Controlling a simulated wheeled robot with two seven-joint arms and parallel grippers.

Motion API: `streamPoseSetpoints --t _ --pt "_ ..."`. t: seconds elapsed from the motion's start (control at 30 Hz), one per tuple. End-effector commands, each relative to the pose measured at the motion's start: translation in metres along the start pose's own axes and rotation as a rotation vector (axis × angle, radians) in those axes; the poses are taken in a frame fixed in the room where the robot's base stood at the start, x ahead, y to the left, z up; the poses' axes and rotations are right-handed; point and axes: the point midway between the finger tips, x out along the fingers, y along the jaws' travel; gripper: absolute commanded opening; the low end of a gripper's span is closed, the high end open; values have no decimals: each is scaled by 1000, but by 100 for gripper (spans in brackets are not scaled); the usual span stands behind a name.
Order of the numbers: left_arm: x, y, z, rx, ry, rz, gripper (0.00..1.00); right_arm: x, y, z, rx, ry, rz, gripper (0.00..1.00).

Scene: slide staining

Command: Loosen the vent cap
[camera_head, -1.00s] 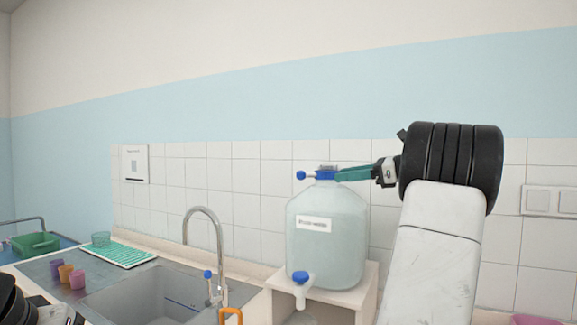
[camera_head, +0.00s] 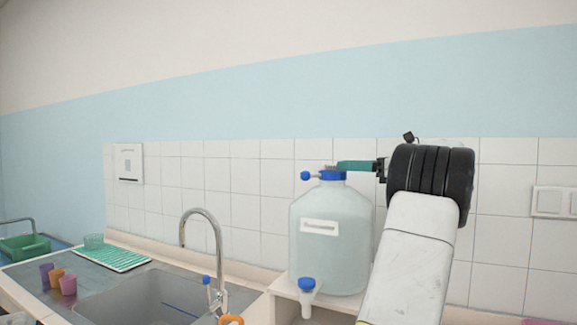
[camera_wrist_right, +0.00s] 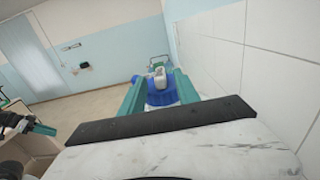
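A large translucent carboy (camera_head: 330,250) with a white label stands on a white stand. It has a blue collar (camera_head: 333,176) and a small grey vent cap (camera_head: 330,167) on top. In the right wrist view the pale vent cap (camera_wrist_right: 158,72) stands above the blue collar (camera_wrist_right: 160,95). My right gripper (camera_head: 342,166) reaches in from the right at cap height. Its teal fingers (camera_wrist_right: 160,78) lie on either side of the vent cap, with blue showing between. I see no clear contact. A dark gripper with green parts (camera_wrist_right: 22,124), likely my left, shows small at the left edge of the wrist view.
A blue-handled tap (camera_head: 306,290) sticks out low on the carboy. A sink (camera_head: 150,298) with a curved faucet (camera_head: 203,215) lies to the left. The tiled wall (camera_head: 255,205) is close behind.

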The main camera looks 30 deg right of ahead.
Motion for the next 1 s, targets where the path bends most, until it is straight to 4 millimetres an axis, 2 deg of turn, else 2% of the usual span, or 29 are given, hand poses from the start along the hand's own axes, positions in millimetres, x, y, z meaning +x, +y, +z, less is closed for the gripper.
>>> streamPoseSetpoints --t 0.17,0.4,0.6,0.93,0.97,1.0 --pt "0 0 0 0 0 0 36 12 1 0 0 -1 4 38" --pt "0 0 0 0 0 0 36 50 1 1 -1 -1 3 38" --pt "0 0 0 0 0 0 36 73 1 0 -1 -1 2 38" --pt "0 0 0 0 0 0 36 78 0 0 -1 0 0 38" --pt "0 0 0 0 0 0 36 78 0 0 -1 0 0 36" --pt "0 0 0 0 0 0 36 78 0 0 0 0 0 28"
